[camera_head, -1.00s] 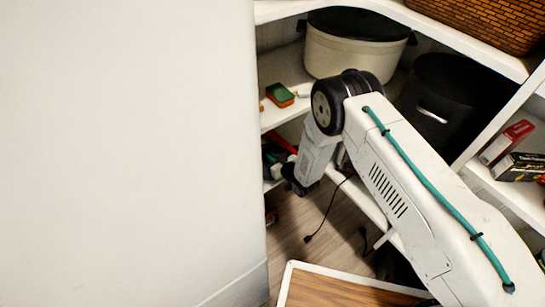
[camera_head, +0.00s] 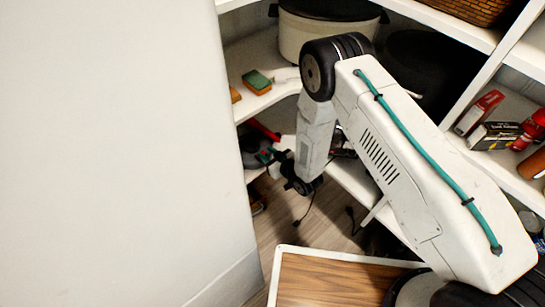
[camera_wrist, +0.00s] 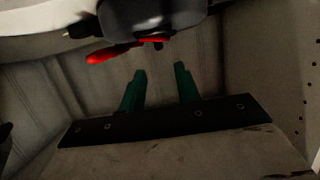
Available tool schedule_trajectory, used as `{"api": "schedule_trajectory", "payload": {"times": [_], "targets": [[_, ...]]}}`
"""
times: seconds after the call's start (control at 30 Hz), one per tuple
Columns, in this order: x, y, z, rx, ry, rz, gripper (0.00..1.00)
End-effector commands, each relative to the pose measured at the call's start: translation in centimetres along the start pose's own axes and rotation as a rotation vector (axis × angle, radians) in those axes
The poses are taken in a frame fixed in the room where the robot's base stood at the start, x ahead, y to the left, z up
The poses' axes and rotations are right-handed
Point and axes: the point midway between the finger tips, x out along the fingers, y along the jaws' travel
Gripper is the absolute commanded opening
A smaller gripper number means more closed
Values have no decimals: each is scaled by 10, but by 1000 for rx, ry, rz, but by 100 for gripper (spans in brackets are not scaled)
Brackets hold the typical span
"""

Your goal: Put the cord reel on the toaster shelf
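My gripper's two green fingers (camera_wrist: 160,88) are parted and nothing shows between them. A dark grey object with a red lever-like part (camera_wrist: 120,52) lies just beyond the fingertips, apart from them and cut off by the top edge. In the head view, a dark item with a red part (camera_head: 262,140) sits on the lower corner shelf (camera_head: 285,142), left of my wrist; it may be the same object. I cannot tell whether it is the cord reel. My fingers are hidden in the head view. No toaster is clearly recognisable.
A cream pot (camera_head: 297,35) and a green-orange sponge (camera_head: 257,82) stand on the shelf above. A black cord with a plug (camera_head: 300,218) hangs below. A white wall (camera_head: 120,150) and a wood-topped surface (camera_head: 330,285) bound the space.

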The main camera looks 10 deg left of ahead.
Motion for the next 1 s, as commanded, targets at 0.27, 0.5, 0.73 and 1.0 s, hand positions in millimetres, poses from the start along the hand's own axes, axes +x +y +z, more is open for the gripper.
{"api": "schedule_trajectory", "payload": {"times": [0.27, 0.5, 0.73, 1.0], "targets": [[-29, 0, 0, 0, 0, 1, 33], [-31, 0, 0, 0, 0, 0, 33], [-30, 0, 0, 0, 0, 0, 33], [-33, 0, 27, 6, -129, 1, 33]]}}
